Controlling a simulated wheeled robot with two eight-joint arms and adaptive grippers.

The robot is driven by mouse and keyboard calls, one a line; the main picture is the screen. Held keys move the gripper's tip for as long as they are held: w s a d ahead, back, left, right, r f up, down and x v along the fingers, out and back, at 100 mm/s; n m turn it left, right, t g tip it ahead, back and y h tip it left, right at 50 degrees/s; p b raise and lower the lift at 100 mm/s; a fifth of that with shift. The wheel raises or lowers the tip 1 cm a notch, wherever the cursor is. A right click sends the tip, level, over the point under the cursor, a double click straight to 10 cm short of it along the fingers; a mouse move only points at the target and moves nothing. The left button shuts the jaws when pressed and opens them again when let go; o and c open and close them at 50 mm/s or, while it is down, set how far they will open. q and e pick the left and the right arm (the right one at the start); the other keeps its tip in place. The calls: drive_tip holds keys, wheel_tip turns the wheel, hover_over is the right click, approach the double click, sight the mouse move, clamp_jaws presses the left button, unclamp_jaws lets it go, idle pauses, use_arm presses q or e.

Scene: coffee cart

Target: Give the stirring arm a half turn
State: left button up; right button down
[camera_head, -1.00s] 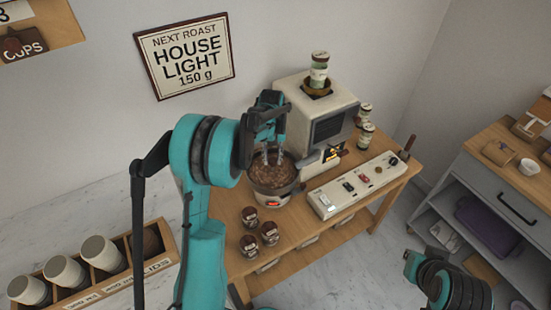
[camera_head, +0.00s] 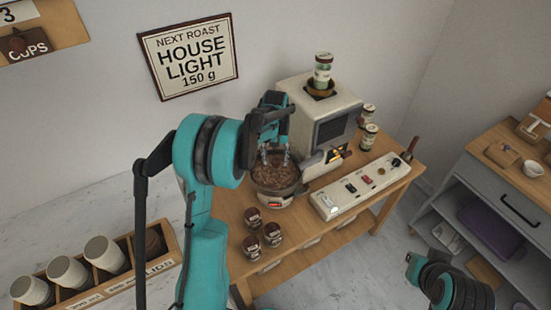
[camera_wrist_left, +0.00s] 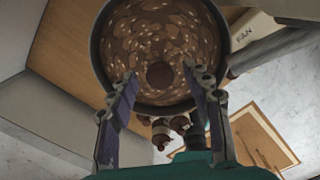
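The round roasting bowl (camera_head: 277,190) stands on the wooden cart, full of brown beans. In the left wrist view the dark bowl rim (camera_wrist_left: 99,60) surrounds the beans, with a round dark knob (camera_wrist_left: 160,75) at the centre. The knob may be the hub of the stirring arm; I cannot make out a bar. My left gripper (camera_head: 277,158) is over the bowl, pointing down. In the left wrist view its two fingers (camera_wrist_left: 160,72) are apart, one on each side of the knob, with nothing between them that I see touching. Only part of my right arm shows, at the lower right.
The cream roaster (camera_head: 318,110) stands right behind the bowl, with a jar (camera_head: 322,68) on top. A control panel (camera_head: 358,187) with switches lies to the right. Several small jars (camera_head: 252,218) stand in front of the bowl. A cup rack (camera_head: 168,250) is at lower left.

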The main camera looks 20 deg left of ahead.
use_arm(q)
drive_tip(key=shift+r, duration=0.1)
wheel_tip(320, 180, up, 12)
idle(0.5)
